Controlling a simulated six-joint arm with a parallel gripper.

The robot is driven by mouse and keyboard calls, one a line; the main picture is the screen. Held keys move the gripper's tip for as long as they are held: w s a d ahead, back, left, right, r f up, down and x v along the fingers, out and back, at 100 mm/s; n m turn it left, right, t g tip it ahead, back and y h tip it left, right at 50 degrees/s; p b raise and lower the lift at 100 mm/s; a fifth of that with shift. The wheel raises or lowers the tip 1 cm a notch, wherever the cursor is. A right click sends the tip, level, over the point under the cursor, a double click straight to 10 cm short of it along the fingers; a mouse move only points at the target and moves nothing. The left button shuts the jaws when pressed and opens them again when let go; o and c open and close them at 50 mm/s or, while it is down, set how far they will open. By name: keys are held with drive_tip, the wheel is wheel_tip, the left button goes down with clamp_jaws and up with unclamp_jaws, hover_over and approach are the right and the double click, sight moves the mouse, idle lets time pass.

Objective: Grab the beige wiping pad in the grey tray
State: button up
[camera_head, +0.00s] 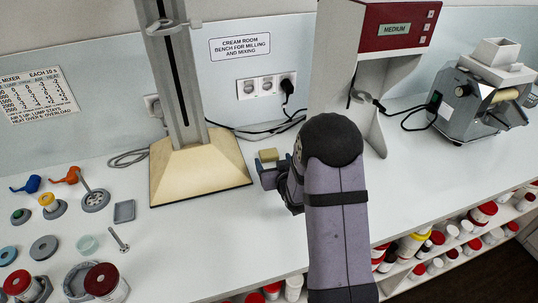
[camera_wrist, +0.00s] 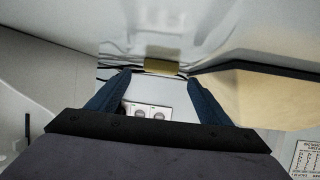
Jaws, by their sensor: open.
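The beige wiping pad (camera_head: 268,155) is a small block right at the end of my gripper (camera_head: 270,172) in the head view. In the wrist view the pad (camera_wrist: 163,66) shows between the tips of my gripper (camera_wrist: 160,72), with a gap visible on each side. The blue fingers stand apart. I cannot tell if the pad rests on something or how far it is past the tips. A small grey tray (camera_head: 124,211) lies on the bench at left and looks empty. My arm hides part of the bench.
The mixer stand with its cream base (camera_head: 200,168) is just left of my gripper. A red-topped machine (camera_head: 395,25) stands behind right, and a grey mill (camera_head: 480,95) farther right. Cables run along the wall by the socket (camera_head: 265,86). Bench front centre is clear.

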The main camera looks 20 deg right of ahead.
sight(270, 156)
drive_tip(key=shift+p+x, duration=0.95)
drive_tip(key=shift+x, duration=1.45)
drive_tip(key=c, duration=1.1)
